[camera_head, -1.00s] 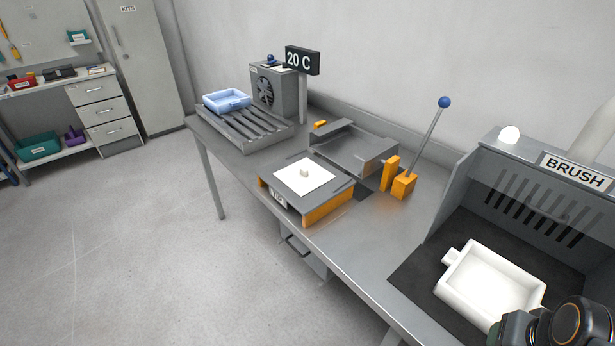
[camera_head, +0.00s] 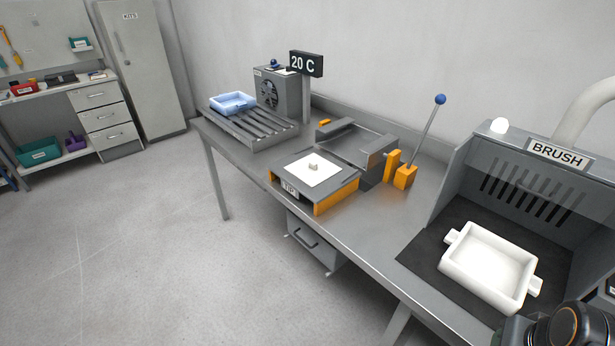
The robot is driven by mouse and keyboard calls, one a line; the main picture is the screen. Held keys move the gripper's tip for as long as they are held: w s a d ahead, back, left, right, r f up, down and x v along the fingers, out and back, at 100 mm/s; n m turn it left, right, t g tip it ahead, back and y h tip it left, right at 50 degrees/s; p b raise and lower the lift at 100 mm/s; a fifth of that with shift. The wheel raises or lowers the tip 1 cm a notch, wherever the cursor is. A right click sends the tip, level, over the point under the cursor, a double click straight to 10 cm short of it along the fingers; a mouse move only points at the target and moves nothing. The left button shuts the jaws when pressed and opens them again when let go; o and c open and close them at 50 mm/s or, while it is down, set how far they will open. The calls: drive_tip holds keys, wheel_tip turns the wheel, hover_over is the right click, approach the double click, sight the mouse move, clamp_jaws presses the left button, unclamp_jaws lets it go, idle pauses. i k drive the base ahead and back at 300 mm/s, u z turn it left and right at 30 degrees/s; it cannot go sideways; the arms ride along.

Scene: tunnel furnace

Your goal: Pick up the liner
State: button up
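A flat white square sheet (camera_head: 327,176) with a small pale block or knob (camera_head: 313,167) at its middle lies on a grey platform with orange sides (camera_head: 336,199), labelled TIP. It looks like the liner, though no label confirms this. Part of my dark arm (camera_head: 566,328) shows at the bottom right corner, well away from the sheet and near the white tray. My gripper's fingers are not visible.
A white two-handled tray (camera_head: 463,273) sits on a dark mat in the BRUSH booth (camera_head: 461,178). A blue-knobbed lever (camera_head: 428,128) stands behind the platform. A blue tray (camera_head: 233,103) rests on the slatted rack (camera_head: 266,137). The floor (camera_head: 130,260) at left is clear.

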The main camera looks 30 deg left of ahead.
sight(313, 169)
drive_tip(key=k, duration=0.15)
drive_tip(key=u, duration=2.35)
drive_tip(key=i, duration=3.7)
drive_tip(key=z, duration=3.65)
